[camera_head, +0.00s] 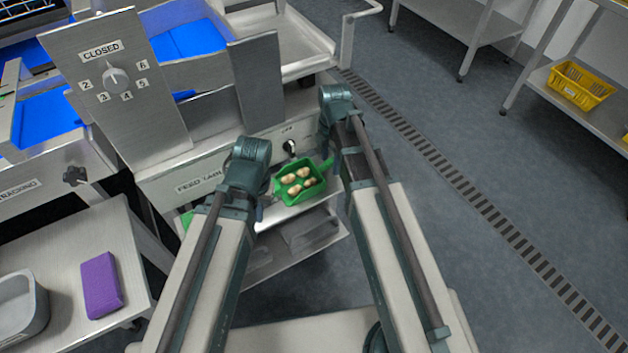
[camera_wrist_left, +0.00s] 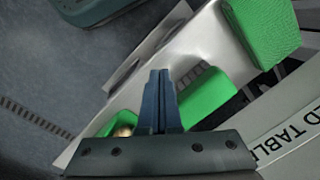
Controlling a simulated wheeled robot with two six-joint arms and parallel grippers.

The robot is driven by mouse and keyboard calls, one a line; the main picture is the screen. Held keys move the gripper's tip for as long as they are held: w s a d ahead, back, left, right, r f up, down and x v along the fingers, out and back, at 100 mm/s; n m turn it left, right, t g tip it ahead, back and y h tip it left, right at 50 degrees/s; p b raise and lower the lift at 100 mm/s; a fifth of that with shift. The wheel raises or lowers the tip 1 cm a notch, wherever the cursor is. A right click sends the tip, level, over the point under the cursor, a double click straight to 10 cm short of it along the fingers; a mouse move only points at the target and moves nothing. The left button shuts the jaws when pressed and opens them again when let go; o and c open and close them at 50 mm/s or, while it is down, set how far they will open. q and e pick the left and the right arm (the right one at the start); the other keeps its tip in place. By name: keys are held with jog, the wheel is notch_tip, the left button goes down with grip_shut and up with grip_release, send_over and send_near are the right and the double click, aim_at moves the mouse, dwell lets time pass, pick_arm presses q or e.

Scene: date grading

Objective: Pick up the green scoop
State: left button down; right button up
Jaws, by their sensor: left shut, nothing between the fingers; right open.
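A green open container (camera_head: 301,184) holds several tan dates. It sits on a shelf at the front of the feed table, between my two arms, with a green part sticking out at its upper right. In the left wrist view, a green piece with a date (camera_wrist_left: 122,127) shows at lower left, partly hidden by my gripper. A second green piece (camera_wrist_left: 207,98) lies right of the fingers and a green block (camera_wrist_left: 262,32) at upper right. My left gripper (camera_wrist_left: 159,76) is shut and empty above the shelf.
The feed table (camera_head: 205,172) stands behind the shelf, with a metal dial panel (camera_head: 125,100) above. At left a steel table (camera_head: 60,270) carries a purple block (camera_head: 101,285) and a grey tub (camera_head: 20,308). Open floor (camera_head: 470,260) lies at right.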

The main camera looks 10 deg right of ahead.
pick_arm(q)
jog(key=shift+f, duration=0.45)
pick_arm(e)
jog(key=shift+f, duration=0.45)
pick_arm(q)
jog(key=shift+r, duration=0.1)
pick_arm(e)
jog(key=shift+r, duration=0.1)
grip_shut()
pick_arm(q)
jog(key=shift+r, duration=0.1)
pick_arm(e)
jog(key=shift+d+r, duration=0.1)
